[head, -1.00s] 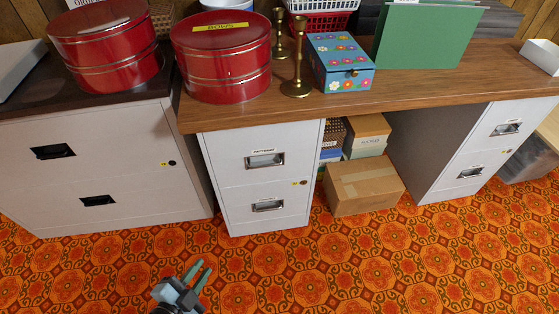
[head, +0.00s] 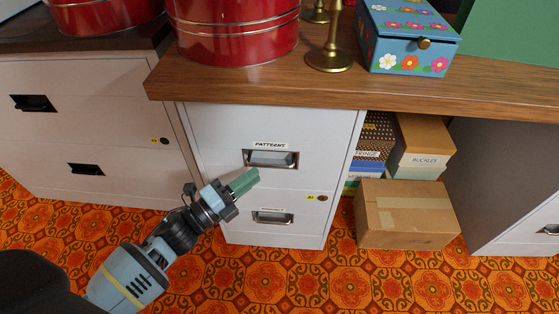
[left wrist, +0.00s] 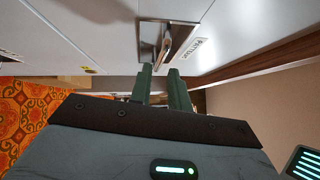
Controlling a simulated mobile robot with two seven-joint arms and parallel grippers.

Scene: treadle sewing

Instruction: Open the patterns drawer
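The patterns drawer (head: 215,135) is the upper drawer of the white two-drawer cabinet, labelled "PATTERNS", and it is closed. Its metal handle (head: 271,158) is near the middle of its front and also shows in the left wrist view (left wrist: 165,42). My left gripper (head: 243,181) is just in front of the drawer, a little below and left of the handle in the head view. In the left wrist view its two green fingers (left wrist: 161,88) are apart with nothing between them, pointing toward the handle. Contact with the handle cannot be made out. My right gripper is out of view.
Below is a second closed drawer with a handle (head: 273,217). The wooden tabletop (head: 330,92) overhangs the cabinet. A cardboard box (head: 406,214) stands on the floor to the right. Another cabinet (head: 85,125) stands close on the left. The patterned floor in front is clear.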

